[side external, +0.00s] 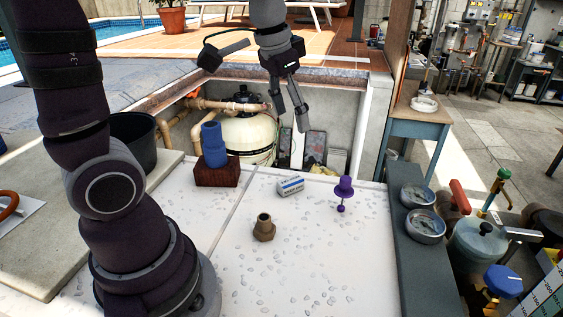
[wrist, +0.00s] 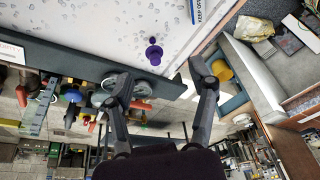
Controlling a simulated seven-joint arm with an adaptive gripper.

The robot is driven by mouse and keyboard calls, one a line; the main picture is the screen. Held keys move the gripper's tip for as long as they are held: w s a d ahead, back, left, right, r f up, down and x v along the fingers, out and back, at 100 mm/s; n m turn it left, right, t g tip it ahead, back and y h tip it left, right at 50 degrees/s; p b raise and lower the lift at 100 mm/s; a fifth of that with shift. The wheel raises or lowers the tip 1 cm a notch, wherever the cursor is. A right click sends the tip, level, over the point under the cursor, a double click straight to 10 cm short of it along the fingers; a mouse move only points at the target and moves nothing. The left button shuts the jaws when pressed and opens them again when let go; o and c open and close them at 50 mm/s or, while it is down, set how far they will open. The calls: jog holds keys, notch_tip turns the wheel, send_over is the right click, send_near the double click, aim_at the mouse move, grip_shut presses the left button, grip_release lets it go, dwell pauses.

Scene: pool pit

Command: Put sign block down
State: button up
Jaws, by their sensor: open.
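The sign block (side external: 291,186), a small white block with a blue band and dark lettering, rests on the white speckled tabletop (side external: 225,270) near its far edge. In the wrist view the sign block (wrist: 197,10) is cut off by the top edge, with part of its lettering showing. My gripper (side external: 291,115) is open and empty, raised above and beyond the block, over the pit. In the wrist view both fingers of my gripper (wrist: 160,72) are spread apart with nothing between them. The block is clear of the fingers.
A purple spool-like piece (side external: 344,187) stands right of the block. A brown fitting (side external: 264,227) stands nearer. A blue fitting (side external: 213,145) sits on a dark red block (side external: 217,173) at left. Round gauges (side external: 425,225) lie on the grey ledge at right.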

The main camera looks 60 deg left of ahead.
jog(key=s+d+f+t, duration=0.1)
jog(key=s+d, duration=0.3)
jog(key=s, duration=0.4)
jog(key=shift+s+d+t+h, duration=0.25)
jog(key=shift+d+t+h, duration=0.1)
jog(key=shift+t, duration=0.45)
jog(key=shift+f, duration=0.1)
